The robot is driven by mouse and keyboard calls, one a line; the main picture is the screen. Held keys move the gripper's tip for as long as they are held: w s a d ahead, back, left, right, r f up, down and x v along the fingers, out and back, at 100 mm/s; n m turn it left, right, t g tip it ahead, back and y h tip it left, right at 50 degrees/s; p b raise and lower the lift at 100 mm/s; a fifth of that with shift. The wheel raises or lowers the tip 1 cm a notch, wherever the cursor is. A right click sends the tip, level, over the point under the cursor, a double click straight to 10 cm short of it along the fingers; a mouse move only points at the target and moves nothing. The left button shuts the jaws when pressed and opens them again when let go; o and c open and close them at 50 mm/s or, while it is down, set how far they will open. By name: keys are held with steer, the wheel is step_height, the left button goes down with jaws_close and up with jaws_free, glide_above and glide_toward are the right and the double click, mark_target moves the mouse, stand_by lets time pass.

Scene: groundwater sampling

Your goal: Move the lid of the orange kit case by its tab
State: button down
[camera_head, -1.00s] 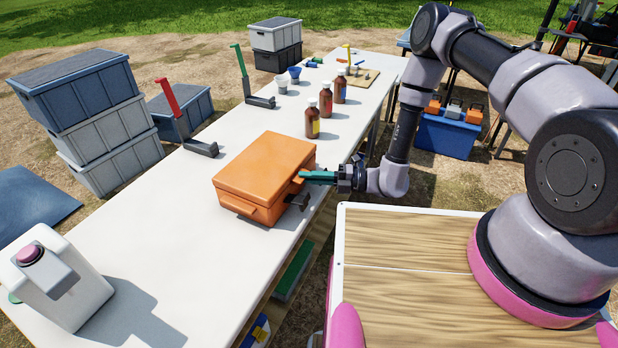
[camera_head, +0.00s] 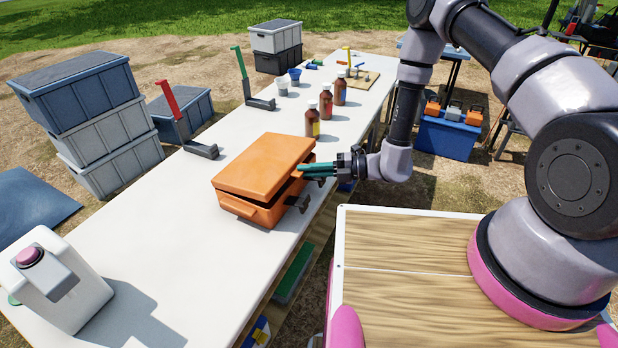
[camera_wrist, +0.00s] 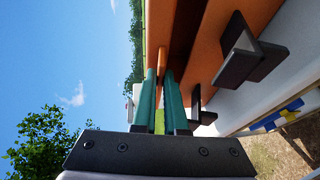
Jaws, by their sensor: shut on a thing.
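The orange kit case (camera_head: 250,206) stands on the white table. Its lid (camera_head: 265,165) is raised a little at the front edge, with a dark gap under it. My gripper (camera_head: 308,170) is at the front right of the case, its green fingers shut on the lid's orange tab (camera_wrist: 161,58). In the wrist view my gripper (camera_wrist: 160,78) has the lid (camera_wrist: 159,25) ahead of it and the case body (camera_wrist: 210,45) to the right. Black latches (camera_wrist: 238,52) stick out from the body's front, below the lid. The case's inside is dark and cannot be made out.
Brown bottles (camera_head: 312,122) stand on the table (camera_head: 170,225) behind the case. A red-handled stand (camera_head: 182,120) and a green-handled stand (camera_head: 247,80) are along the far edge. A white dispenser (camera_head: 62,280) is at front left. The table between dispenser and case is clear.

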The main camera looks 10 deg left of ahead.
steer(key=a+r+h, duration=0.1)
steer(key=r, duration=0.2)
steer(key=w+a+r+h, duration=0.1)
steer(key=a+r, duration=0.1)
steer(key=r, duration=0.2)
steer(key=w+a+r+m+h, duration=0.1)
steer(key=r+h, duration=0.1)
steer(key=r, duration=0.2)
steer(key=shift+a, duration=0.4)
steer(key=w+a+r, duration=0.4)
steer(key=a+r, duration=0.3)
steer(key=a, duration=0.4)
steer(key=shift+a+r, duration=0.15)
steer(key=shift+a, duration=0.05)
steer(key=c, duration=1)
jaws_free()
steer(key=shift+o, duration=0.2)
steer(key=v, duration=1)
steer(key=shift+w+d+r, duration=0.15)
steer(key=shift+w+d, duration=0.05)
steer(key=shift+d, duration=0.2)
